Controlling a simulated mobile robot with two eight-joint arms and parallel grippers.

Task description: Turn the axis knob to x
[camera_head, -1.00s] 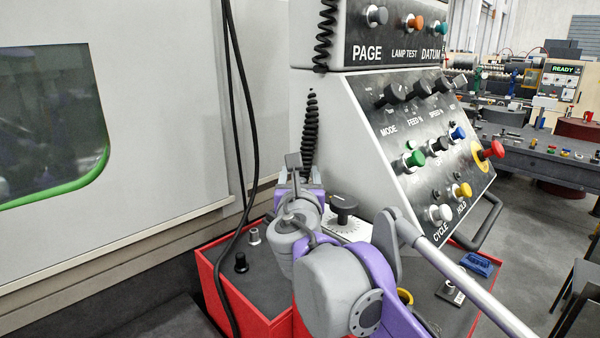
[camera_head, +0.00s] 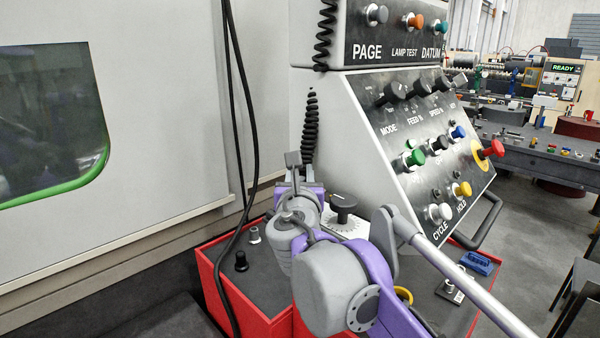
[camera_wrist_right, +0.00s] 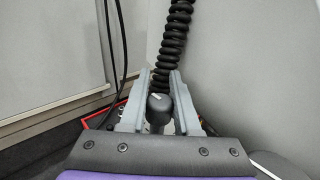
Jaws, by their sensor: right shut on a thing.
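In the right wrist view, a black knob (camera_wrist_right: 159,108) with a white mark on top and a grey stem sits between the two grey fingers of my right gripper (camera_wrist_right: 160,100), which are shut on it. In the head view my right gripper (camera_head: 293,165) is beyond my purple and grey arm, and the knob it grips is hidden there. A second black knob (camera_head: 343,203) stands on a white dial plate (camera_head: 347,224) to its right, with no finger on it. No axis label is readable. My left gripper is not in view.
A sloped control panel (camera_head: 400,140) with several knobs and buttons rises on the right. A black coiled cord (camera_head: 311,130) hangs behind my gripper, and black cables (camera_head: 238,120) hang to the left. A red-sided tray (camera_head: 262,322) lies below with small parts.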

